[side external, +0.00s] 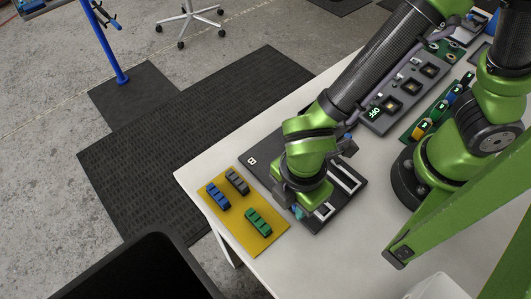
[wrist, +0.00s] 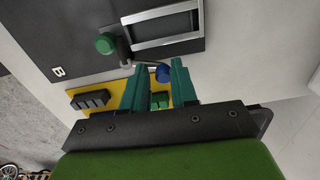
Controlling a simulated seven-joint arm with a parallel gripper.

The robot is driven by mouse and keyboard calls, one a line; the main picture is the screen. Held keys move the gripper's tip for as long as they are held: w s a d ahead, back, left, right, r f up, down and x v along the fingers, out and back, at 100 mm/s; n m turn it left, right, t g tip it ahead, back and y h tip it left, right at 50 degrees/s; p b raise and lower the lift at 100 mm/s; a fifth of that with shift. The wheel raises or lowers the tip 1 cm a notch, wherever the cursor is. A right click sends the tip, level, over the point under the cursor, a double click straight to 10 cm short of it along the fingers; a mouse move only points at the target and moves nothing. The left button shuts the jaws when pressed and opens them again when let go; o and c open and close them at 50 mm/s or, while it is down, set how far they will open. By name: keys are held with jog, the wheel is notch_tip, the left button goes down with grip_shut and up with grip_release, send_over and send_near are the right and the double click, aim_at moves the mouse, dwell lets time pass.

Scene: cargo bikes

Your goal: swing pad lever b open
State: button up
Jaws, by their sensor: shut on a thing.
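Pad lever b is on a dark plate (wrist: 85,20) marked B; the plate (side external: 262,158) is also in the side view. In the wrist view a green knob (wrist: 105,43) stands by a dark pivot, and a thin grey rod (wrist: 147,65) runs to a blue knob (wrist: 163,73). My gripper (wrist: 156,68) has its teal fingers on both sides of the blue knob and is shut on the lever there. The exact contact is partly hidden. In the side view my gripper (side external: 299,212) is low at the plate's front edge, and my wrist hides the lever.
A yellow board (side external: 263,246) beside the plate holds blue (side external: 217,195), grey (side external: 237,181) and green (side external: 258,221) blocks. White rectangular frames (side external: 346,177) (wrist: 165,28) sit on the plate. A grey panel (side external: 375,122) with OFF lettering stands behind. The white table (side external: 345,262) is clear in front.

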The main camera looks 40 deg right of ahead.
jog(key=shift+s+a+f+n, duration=0.15)
jog(key=shift+a+f+n, duration=0.2)
jog(key=shift+a, duration=0.25)
jog(key=shift+a+f, duration=0.1)
jog(key=shift+c, duration=0.3)
jog(key=shift+w+a, duration=0.4)
jog(key=shift+w, duration=0.05)
grip_shut()
jog(key=shift+d, duration=0.1)
jog(key=shift+w, duration=0.85)
jog(key=shift+a, duration=0.2)
